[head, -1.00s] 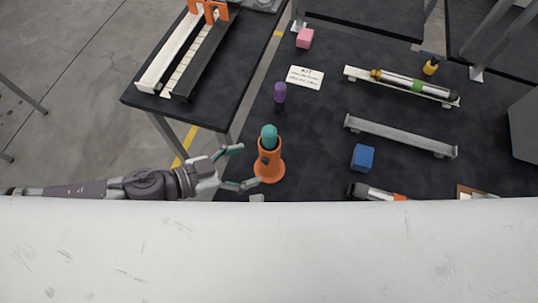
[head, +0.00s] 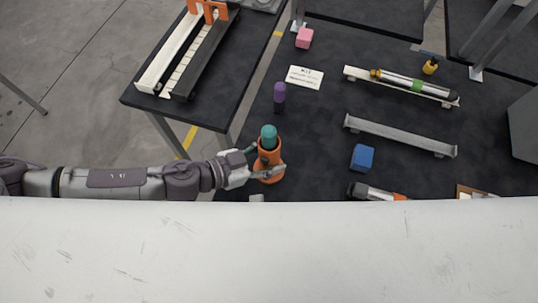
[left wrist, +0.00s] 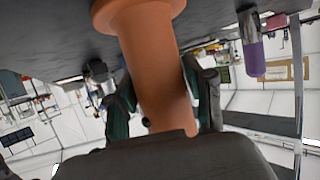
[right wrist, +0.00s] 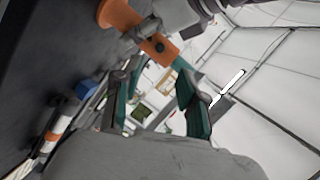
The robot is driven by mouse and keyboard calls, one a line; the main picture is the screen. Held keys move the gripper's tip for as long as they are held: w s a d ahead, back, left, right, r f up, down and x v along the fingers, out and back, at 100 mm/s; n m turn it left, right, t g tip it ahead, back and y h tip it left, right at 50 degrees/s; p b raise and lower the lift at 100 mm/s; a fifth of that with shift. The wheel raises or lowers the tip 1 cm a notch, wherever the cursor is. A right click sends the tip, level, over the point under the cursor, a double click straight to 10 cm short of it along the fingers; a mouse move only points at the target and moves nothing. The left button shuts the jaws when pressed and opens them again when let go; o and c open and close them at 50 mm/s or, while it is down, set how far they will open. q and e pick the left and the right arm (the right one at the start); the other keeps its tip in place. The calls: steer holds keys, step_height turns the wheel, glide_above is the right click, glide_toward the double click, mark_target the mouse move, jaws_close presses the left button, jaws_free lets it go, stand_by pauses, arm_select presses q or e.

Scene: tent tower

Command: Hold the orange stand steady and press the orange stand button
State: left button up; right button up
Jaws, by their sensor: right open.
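The orange stand (head: 270,160) stands upright on the dark mat, with a teal rounded button (head: 269,132) on top. My left gripper (head: 262,163) is at the stand, with one finger on either side of its body. The left wrist view shows the orange body (left wrist: 155,70) between the two fingers; whether both pads touch it I cannot tell. My right gripper (right wrist: 155,105) is open and empty. The stand (right wrist: 140,30) and its teal tip (right wrist: 184,66) lie beyond its fingers in the right wrist view. The right gripper is outside the head view.
A purple-topped marker (head: 280,95) stands behind the stand, near a white KIT card (head: 304,77). A blue cube (head: 363,157) and a grey rail (head: 400,137) lie to the right. A black table (head: 220,85) is at the back left. A white surface hides the foreground.

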arm_select(q)
steer(key=c, duration=0.8)
arm_select(e)
jaws_close()
stand_by(0.6)
